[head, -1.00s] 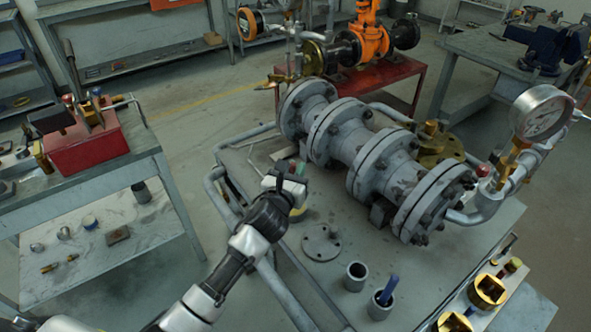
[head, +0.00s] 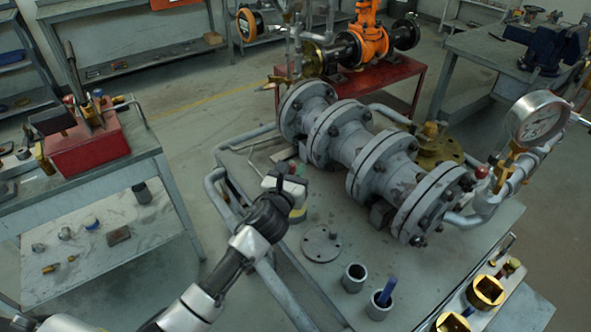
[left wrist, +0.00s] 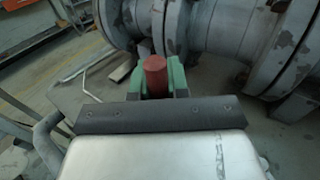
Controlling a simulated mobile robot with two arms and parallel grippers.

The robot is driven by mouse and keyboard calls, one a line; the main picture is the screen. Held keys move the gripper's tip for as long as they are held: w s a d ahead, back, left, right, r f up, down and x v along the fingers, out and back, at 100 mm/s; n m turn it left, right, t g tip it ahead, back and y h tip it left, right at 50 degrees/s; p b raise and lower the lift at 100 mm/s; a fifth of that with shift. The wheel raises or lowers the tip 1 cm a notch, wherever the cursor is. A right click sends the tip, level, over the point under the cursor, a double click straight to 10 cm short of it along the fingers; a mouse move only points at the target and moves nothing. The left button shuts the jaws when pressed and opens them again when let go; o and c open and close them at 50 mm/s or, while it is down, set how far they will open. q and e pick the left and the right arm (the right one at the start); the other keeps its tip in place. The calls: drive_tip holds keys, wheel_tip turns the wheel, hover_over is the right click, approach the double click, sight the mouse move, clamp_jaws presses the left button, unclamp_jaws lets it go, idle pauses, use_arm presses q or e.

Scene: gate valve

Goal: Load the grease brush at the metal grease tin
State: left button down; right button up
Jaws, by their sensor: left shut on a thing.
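My left gripper (head: 294,172) is over the near-left part of the grey bench, beside the flanged pipe. In the left wrist view its green fingers (left wrist: 176,78) are shut on a red cylindrical handle (left wrist: 155,76), which looks like the grease brush's. The brush's bristles are hidden. A small container with a yellow band (head: 298,214) stands just below the gripper, partly covered by it; I cannot tell whether it is the grease tin. Two open grey metal cups stand nearer the front: one looks empty (head: 354,279), the other (head: 377,311) holds a blue-handled tool (head: 388,289). My right gripper is not in view.
The large grey flanged pipe (head: 375,160) lies close behind and right of the gripper. A round plate (head: 321,245) lies flat on the bench. Brass parts (head: 485,291) sit in a tray at front right. A pipe rail (head: 222,195) runs along the left edge.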

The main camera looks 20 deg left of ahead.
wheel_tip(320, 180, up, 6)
drive_tip(key=p, duration=0.6)
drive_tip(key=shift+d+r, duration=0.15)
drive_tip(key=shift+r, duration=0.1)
idle(0.4)
